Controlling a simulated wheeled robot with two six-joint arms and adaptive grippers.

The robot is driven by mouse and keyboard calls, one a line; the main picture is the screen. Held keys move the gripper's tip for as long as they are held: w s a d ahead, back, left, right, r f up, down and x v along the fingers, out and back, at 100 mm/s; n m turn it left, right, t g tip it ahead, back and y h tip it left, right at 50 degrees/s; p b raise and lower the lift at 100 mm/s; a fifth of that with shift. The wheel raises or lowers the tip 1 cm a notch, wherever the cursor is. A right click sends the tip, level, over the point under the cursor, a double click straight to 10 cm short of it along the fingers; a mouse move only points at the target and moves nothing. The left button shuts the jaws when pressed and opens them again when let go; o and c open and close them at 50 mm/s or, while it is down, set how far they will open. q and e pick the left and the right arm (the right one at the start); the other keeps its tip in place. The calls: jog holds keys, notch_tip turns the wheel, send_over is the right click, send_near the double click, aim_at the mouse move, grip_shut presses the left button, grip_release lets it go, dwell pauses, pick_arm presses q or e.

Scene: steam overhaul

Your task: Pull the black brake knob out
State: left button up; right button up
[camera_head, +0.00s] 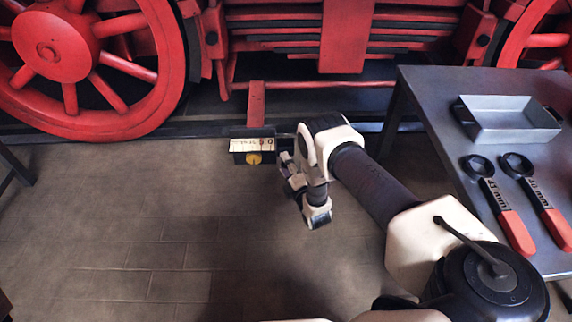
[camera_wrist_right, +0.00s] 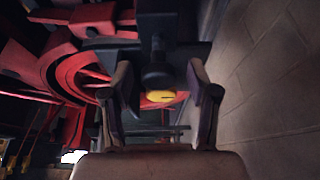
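A small dark box (camera_head: 238,158) with a pale scale plate (camera_head: 252,145) hangs on a red bracket below the locomotive frame. A yellow face (camera_head: 254,158) shows on its front. In the right wrist view, a dark round knob (camera_wrist_right: 158,76) with a yellow-marked face (camera_wrist_right: 160,97) lies between my fingers. My right gripper (camera_head: 287,172) is just right of the box in the head view. Its fingers (camera_wrist_right: 159,72) are spread in the wrist view, with gaps on both sides of the knob. I see no finger contact. My left gripper is not in view.
Red wheels (camera_head: 55,50) and frame stand behind. At right, a grey table (camera_head: 425,90) holds a metal tray (camera_head: 508,132) and two red-handled wrenches (camera_head: 515,230), (camera_head: 553,220). The tiled floor (camera_head: 120,220) in front of the box and to its left is clear.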

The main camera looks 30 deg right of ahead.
jog(key=s+a, duration=0.1)
jog(key=s, duration=1.1)
jog(key=shift+a, duration=0.4)
